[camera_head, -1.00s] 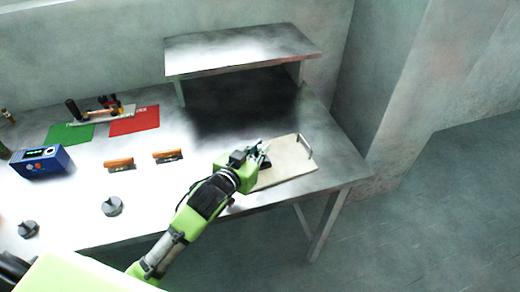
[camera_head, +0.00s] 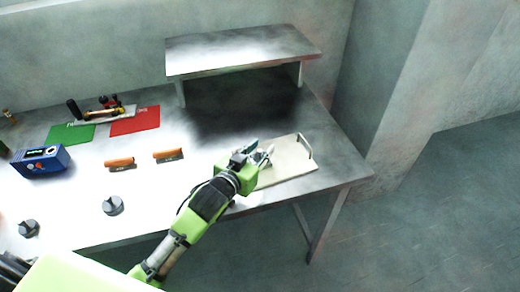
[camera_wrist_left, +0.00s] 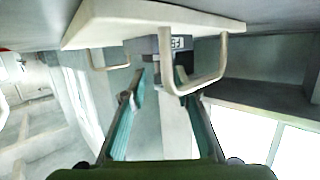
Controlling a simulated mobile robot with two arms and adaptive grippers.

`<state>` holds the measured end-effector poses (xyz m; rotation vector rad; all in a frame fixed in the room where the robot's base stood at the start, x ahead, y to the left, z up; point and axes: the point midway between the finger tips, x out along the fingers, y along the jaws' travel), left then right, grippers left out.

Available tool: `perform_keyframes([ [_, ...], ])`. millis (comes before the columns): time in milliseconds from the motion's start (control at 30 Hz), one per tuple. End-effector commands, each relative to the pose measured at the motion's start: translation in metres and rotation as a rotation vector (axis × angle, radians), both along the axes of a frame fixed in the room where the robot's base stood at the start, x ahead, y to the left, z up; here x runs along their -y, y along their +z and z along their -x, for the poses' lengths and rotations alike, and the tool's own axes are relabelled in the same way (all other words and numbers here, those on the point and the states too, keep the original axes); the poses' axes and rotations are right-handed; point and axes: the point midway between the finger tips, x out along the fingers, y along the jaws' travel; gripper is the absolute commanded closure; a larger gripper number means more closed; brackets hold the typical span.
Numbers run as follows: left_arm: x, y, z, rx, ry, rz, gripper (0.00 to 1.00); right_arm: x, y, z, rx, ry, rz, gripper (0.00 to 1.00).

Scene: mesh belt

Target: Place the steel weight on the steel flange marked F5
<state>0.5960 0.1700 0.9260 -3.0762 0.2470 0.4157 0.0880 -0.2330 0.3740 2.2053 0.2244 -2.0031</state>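My left gripper (camera_head: 262,155) is above the pale tray (camera_head: 290,170) at the table's right end. In the left wrist view its two teal fingers (camera_wrist_left: 160,82) are apart, with no object clearly held between them. That view is turned over, so the tray (camera_wrist_left: 110,20) with its wire handles hangs at the top. A grey piece with an F5 label, the steel flange (camera_wrist_left: 178,43), shows against the tray just beyond the fingertips. I cannot tell the steel weight apart from the grey parts there. The gripper hides that spot in the head view. My right gripper is not in view.
Two orange-handled tools (camera_head: 168,154) lie mid-table. Round grey pieces (camera_head: 113,205) sit near the front edge. A blue box (camera_head: 42,161), a green mat (camera_head: 70,135) and a red mat (camera_head: 135,121) are at left. A raised shelf (camera_head: 240,50) stands at the back.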

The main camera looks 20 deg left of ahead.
Motion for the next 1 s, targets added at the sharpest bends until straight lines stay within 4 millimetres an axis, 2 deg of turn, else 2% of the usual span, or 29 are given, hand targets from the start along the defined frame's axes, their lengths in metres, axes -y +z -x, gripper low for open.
perform_keyframes([
  [33, 0.002, -0.019, 0.005, -0.037, -0.001, 0.001, 0.72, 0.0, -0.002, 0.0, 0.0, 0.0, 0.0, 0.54],
  [267, 0.003, -0.018, 0.005, -0.039, -0.003, 0.002, 0.72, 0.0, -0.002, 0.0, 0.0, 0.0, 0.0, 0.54],
  [400, 0.003, -0.004, 0.005, -0.037, -0.004, 0.002, 0.72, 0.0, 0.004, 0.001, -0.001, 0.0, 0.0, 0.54],
  [467, 0.001, -0.006, 0.016, -0.039, -0.003, 0.003, 0.72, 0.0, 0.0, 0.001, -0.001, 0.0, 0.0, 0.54],
  [800, -0.012, 0.021, 0.084, -0.027, -0.001, 0.001, 0.72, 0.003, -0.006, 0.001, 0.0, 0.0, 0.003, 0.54],
  [1000, -0.016, 0.031, 0.109, -0.024, 0.0, -0.001, 0.72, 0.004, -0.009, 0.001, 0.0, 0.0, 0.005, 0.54],
])
